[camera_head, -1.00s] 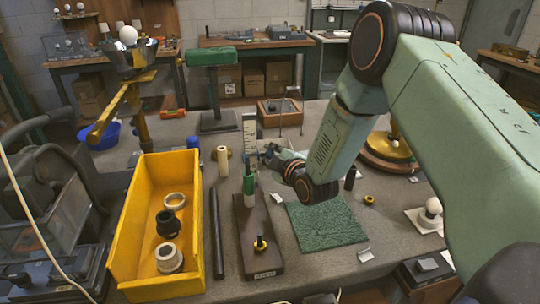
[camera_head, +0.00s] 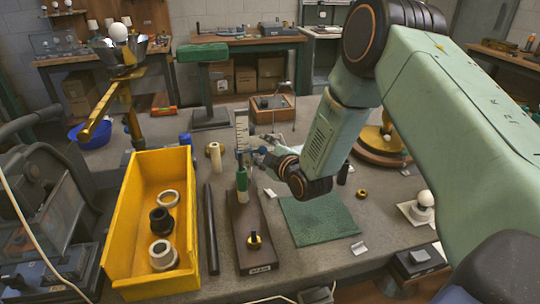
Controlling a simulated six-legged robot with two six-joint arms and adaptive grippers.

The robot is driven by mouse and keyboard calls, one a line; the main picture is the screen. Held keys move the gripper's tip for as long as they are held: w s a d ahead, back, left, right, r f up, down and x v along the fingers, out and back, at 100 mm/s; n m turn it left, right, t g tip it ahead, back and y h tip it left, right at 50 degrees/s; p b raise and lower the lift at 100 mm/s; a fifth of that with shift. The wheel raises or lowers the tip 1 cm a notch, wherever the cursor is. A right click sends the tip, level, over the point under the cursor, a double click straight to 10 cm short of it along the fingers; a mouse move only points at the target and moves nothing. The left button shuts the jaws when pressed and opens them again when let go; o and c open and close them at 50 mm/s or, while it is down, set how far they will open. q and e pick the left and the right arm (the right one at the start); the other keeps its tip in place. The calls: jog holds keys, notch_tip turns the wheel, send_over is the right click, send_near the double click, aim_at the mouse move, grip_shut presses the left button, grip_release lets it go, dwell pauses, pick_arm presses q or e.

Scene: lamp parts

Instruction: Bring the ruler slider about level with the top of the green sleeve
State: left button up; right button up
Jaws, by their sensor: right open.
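The upright white ruler (camera_head: 242,129) stands behind the green sleeve (camera_head: 242,180), which sits on a pale post on a dark wooden base (camera_head: 257,230). A small dark bluish part at the ruler's lower portion looks like the slider (camera_head: 240,154); it appears a little above the sleeve's top, but it is small and partly crowded by my gripper. My right gripper (camera_head: 254,151) is open just to the right of the ruler, its fingers pointing left toward it. I cannot tell whether they touch the slider. My left gripper is not in view.
A yellow bin (camera_head: 120,225) with rings stands at the left, beside a dark rod (camera_head: 211,230). A green mat (camera_head: 318,220) lies right of the base. A cream cylinder (camera_head: 215,156) and a small wooden tray (camera_head: 272,112) stand near the ruler.

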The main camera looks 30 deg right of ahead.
jog(key=v, duration=1.1)
jog(key=shift+s, duration=0.3)
notch_tip(320, 180, up, 10)
jog(key=p, duration=1)
